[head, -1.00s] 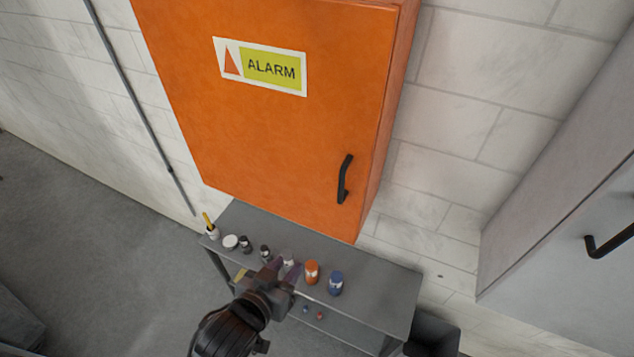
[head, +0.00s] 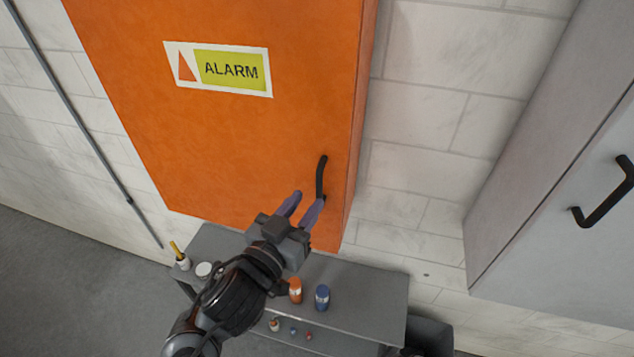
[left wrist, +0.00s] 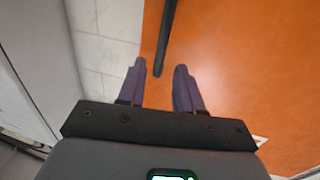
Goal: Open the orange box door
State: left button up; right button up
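The orange box (head: 220,130) hangs on the wall with its door shut and an ALARM label (head: 218,69) on it. Its black handle (head: 321,178) is near the door's lower right edge. My left gripper (head: 306,204) is open and empty, just below and left of the handle in the head view. In the left wrist view the two purple fingers (left wrist: 160,70) point toward the handle (left wrist: 166,40), whose end lies just beyond the gap between the fingertips. I see no clear contact. My right gripper is not in view.
A grey table (head: 355,283) below the box holds an orange bottle (head: 295,291), a blue bottle (head: 322,297) and other small items. A grey cabinet (head: 570,200) with a black handle (head: 606,195) stands at the right. Pale block wall lies between.

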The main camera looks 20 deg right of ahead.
aim_at(317, 188)
pick_arm(q)
jog(key=shift+p+x, duration=0.6)
jog(key=shift+x, duration=2.6)
grip_shut()
